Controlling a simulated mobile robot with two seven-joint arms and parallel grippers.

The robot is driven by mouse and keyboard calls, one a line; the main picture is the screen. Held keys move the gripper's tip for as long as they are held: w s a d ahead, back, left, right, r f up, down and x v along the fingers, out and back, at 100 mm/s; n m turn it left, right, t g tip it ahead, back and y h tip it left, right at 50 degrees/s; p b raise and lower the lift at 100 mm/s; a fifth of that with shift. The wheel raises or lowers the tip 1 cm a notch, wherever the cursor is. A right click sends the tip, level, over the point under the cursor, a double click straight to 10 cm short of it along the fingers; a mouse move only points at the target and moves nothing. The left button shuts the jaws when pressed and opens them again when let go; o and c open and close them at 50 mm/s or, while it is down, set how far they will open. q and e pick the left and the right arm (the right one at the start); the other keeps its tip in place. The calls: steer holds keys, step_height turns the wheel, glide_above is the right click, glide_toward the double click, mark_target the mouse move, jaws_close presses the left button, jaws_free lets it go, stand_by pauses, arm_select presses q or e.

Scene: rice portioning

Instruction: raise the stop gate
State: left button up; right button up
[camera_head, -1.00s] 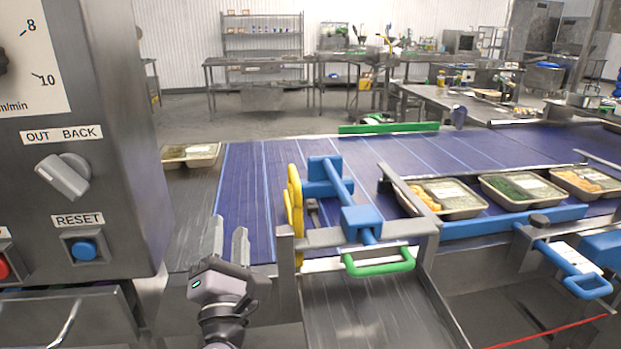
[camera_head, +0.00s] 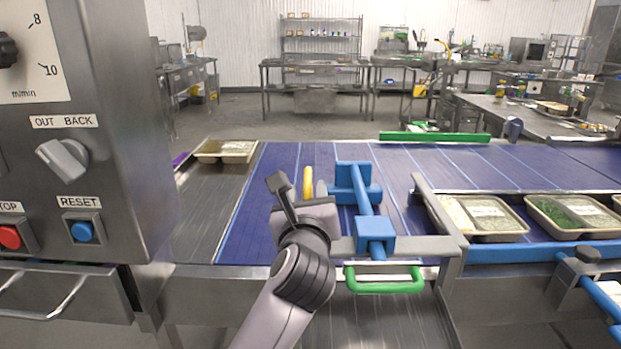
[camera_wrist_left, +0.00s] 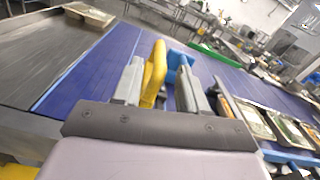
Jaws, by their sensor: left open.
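The stop gate appears to be the blue and yellow assembly at the conveyor's near edge, with a blue bar and block (camera_head: 375,236) and a yellow upright piece (camera_head: 308,182). My left gripper (camera_head: 296,192) is in front of the yellow piece and partly hides it. In the left wrist view my left gripper (camera_wrist_left: 160,78) is open, and the yellow piece (camera_wrist_left: 154,72) shows between its fingers, nearer the left one. I cannot tell whether they touch. A blue part (camera_wrist_left: 177,60) shows just behind. My right gripper is not in view.
A green handle (camera_head: 384,287) sits below the blue block. A control cabinet (camera_head: 120,130) stands close on the left.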

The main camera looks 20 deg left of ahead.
mark_target(307, 176)
arm_select(q)
steer(key=shift+w+a+r, duration=0.15)
steer(key=shift+w+r, duration=0.05)
steer(key=shift+w, duration=0.25)
steer(key=shift+x, duration=2.5)
steer(key=shift+f, duration=0.15)
steer(key=shift+p, duration=0.3)
jaws_close()
